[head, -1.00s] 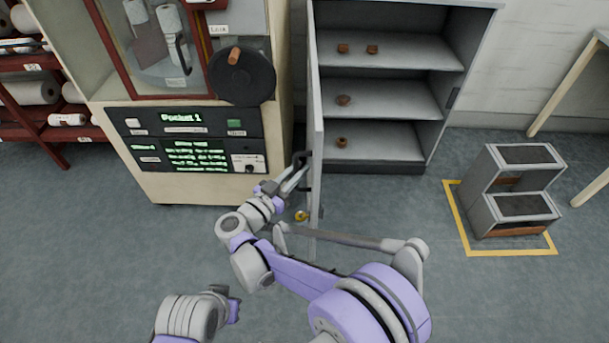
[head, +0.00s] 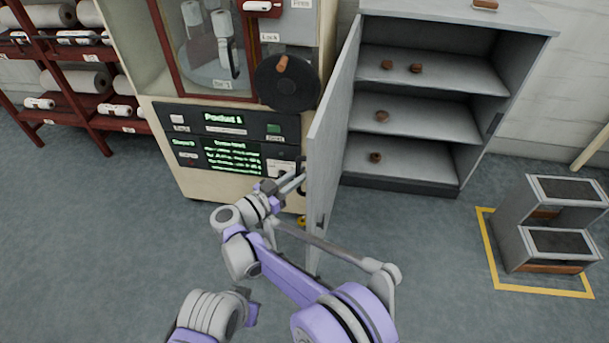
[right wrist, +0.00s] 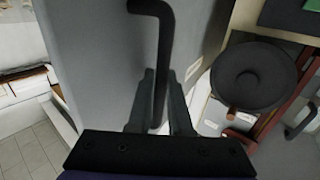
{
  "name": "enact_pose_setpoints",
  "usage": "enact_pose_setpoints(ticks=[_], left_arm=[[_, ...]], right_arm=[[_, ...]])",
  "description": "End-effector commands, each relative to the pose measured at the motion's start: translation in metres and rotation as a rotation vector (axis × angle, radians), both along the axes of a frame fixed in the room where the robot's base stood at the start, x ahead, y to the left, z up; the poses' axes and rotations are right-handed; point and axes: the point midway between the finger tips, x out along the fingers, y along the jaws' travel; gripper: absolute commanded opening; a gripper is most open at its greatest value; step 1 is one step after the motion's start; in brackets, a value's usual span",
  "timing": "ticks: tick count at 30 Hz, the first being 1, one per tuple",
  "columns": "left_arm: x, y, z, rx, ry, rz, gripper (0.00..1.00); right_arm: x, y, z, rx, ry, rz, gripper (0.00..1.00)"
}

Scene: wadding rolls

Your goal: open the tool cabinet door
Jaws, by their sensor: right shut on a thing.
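The grey tool cabinet (head: 400,187) stands open at centre right, its shelves in plain sight. Its door (head: 332,145) is hinged at the cabinet's left side and stands far out from the front, with its inner face showing. My right gripper (head: 293,184) is at the door's outer side, by the free edge. In the right wrist view, the black bar handle (right wrist: 166,45) runs between the fingers of my right gripper (right wrist: 160,100), which is shut on it. Part of my left arm shows at the bottom of the head view, but its fingers do not show.
A cream machine (head: 180,175) with a control panel and a black handwheel (head: 288,82) stands just left of the door. Small brown items (head: 382,116) lie on the shelves. A grey step stool (head: 550,225) stands inside yellow floor lines at the right.

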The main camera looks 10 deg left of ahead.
Motion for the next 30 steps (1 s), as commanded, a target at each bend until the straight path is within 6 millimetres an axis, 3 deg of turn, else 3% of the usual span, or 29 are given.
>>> enact_pose_setpoints(ticks=[13,14,18,30], left_arm=[[-0.0001,0.0000,-0.0001,0.000,0.000,0.000,0.00],[-0.0001,0.0000,-0.0001,0.000,0.000,0.000,0.00],[-0.0001,0.0000,-0.0001,0.000,0.000,0.000,0.00],[0.0000,0.0000,0.0001,0.000,0.000,0.000,0.00]], right_arm=[[-0.0033,0.0032,-0.0019,0.003,0.004,0.000,0.00],[-0.0034,0.0032,-0.0019,0.003,0.004,0.000,0.21],[-0.0027,0.0029,-0.0013,0.002,0.003,0.001,0.46],[-0.0003,0.0006,-0.0005,0.001,0.001,0.000,0.47]])
